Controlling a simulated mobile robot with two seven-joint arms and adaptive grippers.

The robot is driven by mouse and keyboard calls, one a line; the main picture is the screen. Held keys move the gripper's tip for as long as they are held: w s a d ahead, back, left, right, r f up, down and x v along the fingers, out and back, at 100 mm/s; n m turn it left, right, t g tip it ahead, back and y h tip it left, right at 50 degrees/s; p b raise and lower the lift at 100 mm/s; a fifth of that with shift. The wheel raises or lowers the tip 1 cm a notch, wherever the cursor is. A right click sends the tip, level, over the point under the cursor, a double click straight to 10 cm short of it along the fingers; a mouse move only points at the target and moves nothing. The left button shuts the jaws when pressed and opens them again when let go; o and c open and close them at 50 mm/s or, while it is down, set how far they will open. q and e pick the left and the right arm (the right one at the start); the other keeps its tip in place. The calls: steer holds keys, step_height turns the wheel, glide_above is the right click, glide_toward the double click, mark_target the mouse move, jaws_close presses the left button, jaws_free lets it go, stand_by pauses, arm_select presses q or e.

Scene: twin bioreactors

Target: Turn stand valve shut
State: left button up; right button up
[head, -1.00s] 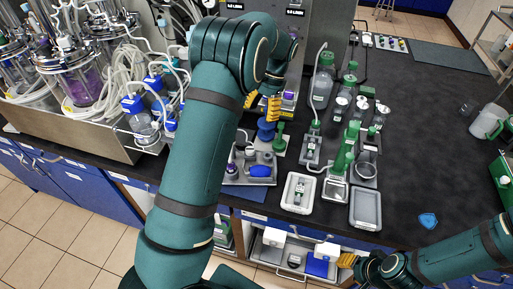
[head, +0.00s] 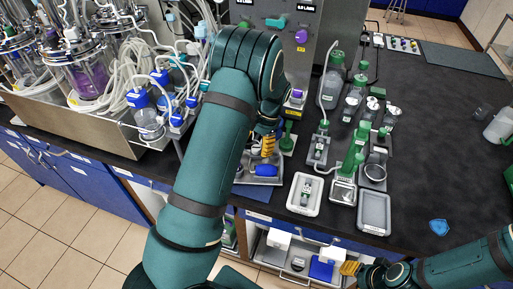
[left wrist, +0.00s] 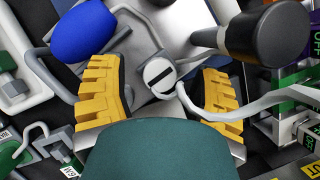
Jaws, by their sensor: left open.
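My left gripper (head: 268,142) is open above the back of a small grey stand (head: 258,181) at the bench's front. In the left wrist view its two yellow fingers (left wrist: 160,96) are spread apart. A round white cap with a dark slot (left wrist: 160,73), possibly the stand valve, shows between them, apparently untouched. A blue oval part (left wrist: 84,35) lies beyond the left finger; a blue part (head: 266,170) also shows on the stand in the head view. A dark cylinder (left wrist: 266,36) is beyond the right finger. My arm hides part of the stand. My right gripper (head: 350,268) is low, before the bench; its opening is unclear.
A white tray (head: 291,204) and a grey tray (head: 373,231) lie right of the stand. Green-capped bottles and fittings (head: 352,160) stand behind them. Glass reactors and tubing (head: 90,70) crowd the left. The bench's right side (head: 440,150) is mostly clear.

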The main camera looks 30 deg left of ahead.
arm_select(q)
steer(key=shift+s+f, duration=0.1)
steer(key=shift+f, duration=0.1)
jaws_close()
steer(key=shift+m, duration=0.3)
steer(key=m, duration=0.2)
steer(key=m+y+p, duration=0.1)
steer(key=shift+s+m+t+y, duration=0.1)
steer(key=shift+m+t+y, duration=0.2)
steer(key=shift+m, duration=0.1)
steer(key=m+t+y+p, duration=0.1)
steer(key=m, duration=0.3)
steer(key=m+t, duration=0.1)
steer(key=m, duration=0.1)
steer(key=m+t, duration=0.1)
steer(key=m, duration=0.2)
steer(key=shift+y, duration=0.4)
steer(key=shift+s+f+m+t, duration=0.1)
steer(key=shift+m+t, duration=0.8)
steer(key=shift+m, duration=1.4)
